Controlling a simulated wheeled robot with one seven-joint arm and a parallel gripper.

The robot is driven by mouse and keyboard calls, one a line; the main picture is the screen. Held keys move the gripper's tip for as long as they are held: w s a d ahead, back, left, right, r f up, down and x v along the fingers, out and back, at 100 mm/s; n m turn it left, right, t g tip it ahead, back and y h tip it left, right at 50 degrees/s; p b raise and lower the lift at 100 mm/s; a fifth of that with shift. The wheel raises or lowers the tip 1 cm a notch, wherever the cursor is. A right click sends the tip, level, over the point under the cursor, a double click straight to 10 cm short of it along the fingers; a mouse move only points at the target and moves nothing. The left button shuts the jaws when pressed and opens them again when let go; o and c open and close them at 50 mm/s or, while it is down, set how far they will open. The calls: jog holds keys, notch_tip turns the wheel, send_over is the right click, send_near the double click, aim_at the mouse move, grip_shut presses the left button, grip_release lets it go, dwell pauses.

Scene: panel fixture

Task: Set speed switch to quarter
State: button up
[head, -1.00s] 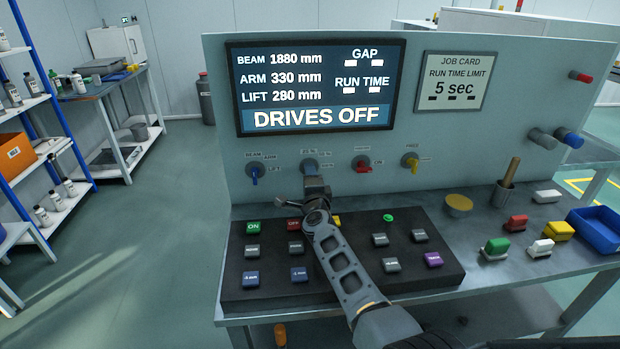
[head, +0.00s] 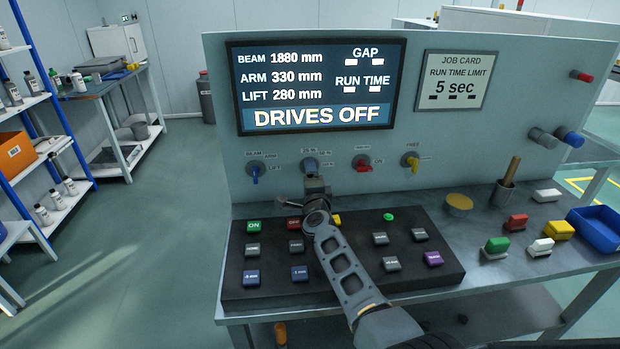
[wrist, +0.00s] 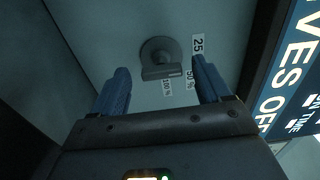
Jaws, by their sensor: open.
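The speed switch is a grey rotary knob with a bar handle, in the middle of the wrist view (wrist: 158,62). Labels 25, 50 % and 100 % stand around it, and the marked end of the handle points right, nearest the 50 % label (wrist: 189,80). In the head view the switch (head: 310,164) is on the panel below the screen, partly hidden by my gripper (head: 313,182). My gripper is open and empty; in the wrist view its two blue fingers (wrist: 162,82) are on either side of the knob, seemingly short of it.
A blue-handled switch (head: 255,170) is to the left, with red (head: 362,164) and yellow (head: 411,162) ones to the right. The button box (head: 340,275) lies under my arm. The screen (head: 315,88) reads DRIVES OFF; the job card (head: 452,82) says 5 sec.

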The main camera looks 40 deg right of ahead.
jog(key=shift+p+v, duration=0.95)
jog(key=shift+v, duration=2.75)
